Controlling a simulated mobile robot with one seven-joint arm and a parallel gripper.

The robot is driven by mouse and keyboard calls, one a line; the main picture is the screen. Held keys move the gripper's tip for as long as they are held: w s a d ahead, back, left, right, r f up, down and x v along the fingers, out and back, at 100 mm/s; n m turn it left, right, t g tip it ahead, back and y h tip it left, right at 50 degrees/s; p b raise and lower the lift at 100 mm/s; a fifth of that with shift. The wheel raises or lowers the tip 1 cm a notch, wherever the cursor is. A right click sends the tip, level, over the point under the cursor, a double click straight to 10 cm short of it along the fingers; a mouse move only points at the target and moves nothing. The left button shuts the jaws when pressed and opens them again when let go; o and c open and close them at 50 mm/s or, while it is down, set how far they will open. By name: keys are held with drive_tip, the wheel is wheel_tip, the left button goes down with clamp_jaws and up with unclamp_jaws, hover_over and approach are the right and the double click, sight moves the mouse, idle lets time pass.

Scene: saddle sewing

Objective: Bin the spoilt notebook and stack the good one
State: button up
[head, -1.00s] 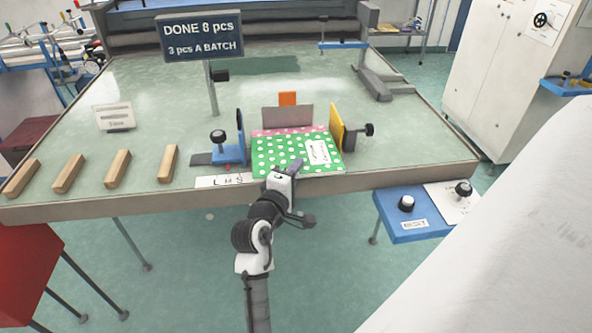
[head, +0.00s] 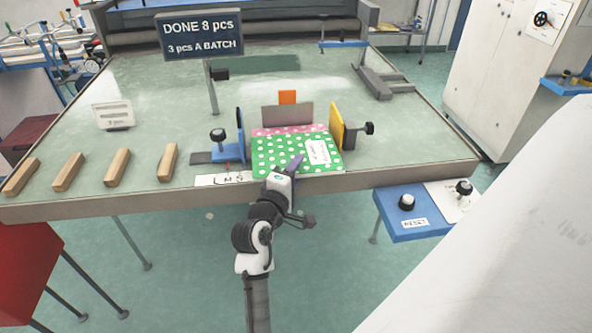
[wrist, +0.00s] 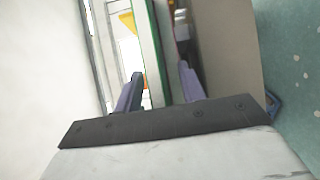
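A green notebook with white dots and a white label (head: 318,152) lies at the front of the table, between the stops of a fixture. A pink dotted strip (head: 290,131) shows along its far edge; whether this is a second notebook beneath I cannot tell. My gripper (head: 292,165) is at the green notebook's near edge. In the wrist view my gripper (wrist: 160,90) has its two fingers apart, and a green-edged, pale notebook side (wrist: 148,50) runs between them. A dark reddish edge shows beside it. I see no clear grip on either.
The fixture has a blue clamp (head: 229,150) at left, a yellow plate (head: 336,124) at right and a grey back plate (head: 287,115). Several wooden blocks (head: 117,168) lie left. A sign (head: 202,36) stands behind. A blue panel (head: 412,215) is front right, a red bin-like box (head: 25,275) front left.

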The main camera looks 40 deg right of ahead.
drive_tip(key=shift+f, duration=0.1)
drive_tip(key=s+a+p, duration=0.1)
drive_tip(key=s+a, duration=0.4)
drive_tip(key=s, duration=0.3)
drive_tip(key=shift+s+a, duration=0.15)
drive_tip(key=shift+s, duration=0.15)
idle(1.1)
idle(0.5)
